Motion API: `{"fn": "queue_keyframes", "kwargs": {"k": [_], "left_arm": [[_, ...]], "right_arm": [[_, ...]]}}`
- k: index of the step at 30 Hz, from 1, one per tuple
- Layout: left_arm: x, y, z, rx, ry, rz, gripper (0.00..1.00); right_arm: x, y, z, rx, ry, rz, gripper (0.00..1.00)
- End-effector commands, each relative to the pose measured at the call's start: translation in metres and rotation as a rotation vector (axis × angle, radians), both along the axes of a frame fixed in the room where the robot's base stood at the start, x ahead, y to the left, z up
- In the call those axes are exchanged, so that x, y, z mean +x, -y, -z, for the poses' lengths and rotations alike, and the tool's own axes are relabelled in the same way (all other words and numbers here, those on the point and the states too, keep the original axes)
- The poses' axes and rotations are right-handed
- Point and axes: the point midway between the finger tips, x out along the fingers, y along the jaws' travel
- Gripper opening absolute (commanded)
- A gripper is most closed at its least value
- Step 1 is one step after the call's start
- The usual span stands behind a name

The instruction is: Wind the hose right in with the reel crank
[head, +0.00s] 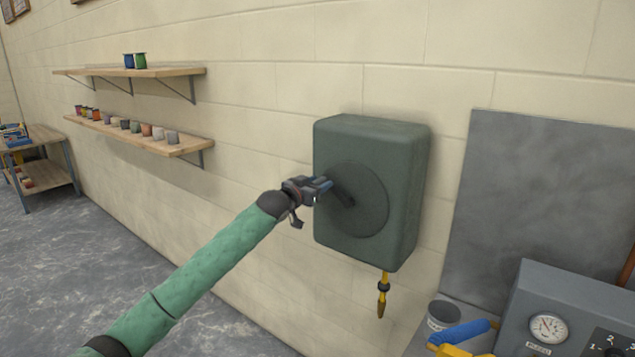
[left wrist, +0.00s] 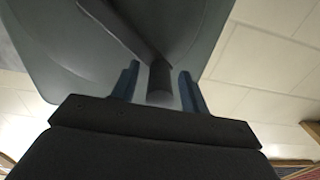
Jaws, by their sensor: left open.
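The hose reel (head: 408,190) is a dark green box on the block wall, with a round disc on its front. The dark reel crank (head: 343,192) sits on that disc. A short yellow hose end (head: 383,290) with a dark collar and a nozzle hangs below the box. My left gripper (head: 326,186) is at the crank. In the left wrist view the crank's handle (left wrist: 160,82) stands between the two blue fingers of my left gripper (left wrist: 160,88), with gaps on both sides. The gripper is open. My right gripper is not in view.
A grey machine (head: 555,300) with a dial gauge stands at the lower right, beside a grey tub (head: 442,314) and a blue-and-yellow object (head: 462,333). Wall shelves (head: 140,135) with small pots are at the left. The floor below the shelves is clear.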

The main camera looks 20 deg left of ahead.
Motion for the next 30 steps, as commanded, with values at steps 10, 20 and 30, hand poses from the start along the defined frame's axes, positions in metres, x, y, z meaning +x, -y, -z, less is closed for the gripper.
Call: {"fn": "queue_keyframes", "kwargs": {"k": [10,20,30], "left_arm": [[0.0003,0.0,0.0005,0.0,0.0,0.0,0.23],[0.0002,0.0002,0.0003,0.004,0.001,0.0,0.0],[-0.0016,0.0056,-0.0074,0.087,0.032,0.001,0.0]], "right_arm": [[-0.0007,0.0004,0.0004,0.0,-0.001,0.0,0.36],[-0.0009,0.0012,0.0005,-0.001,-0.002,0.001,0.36],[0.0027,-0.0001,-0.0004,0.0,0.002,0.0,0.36]]}}
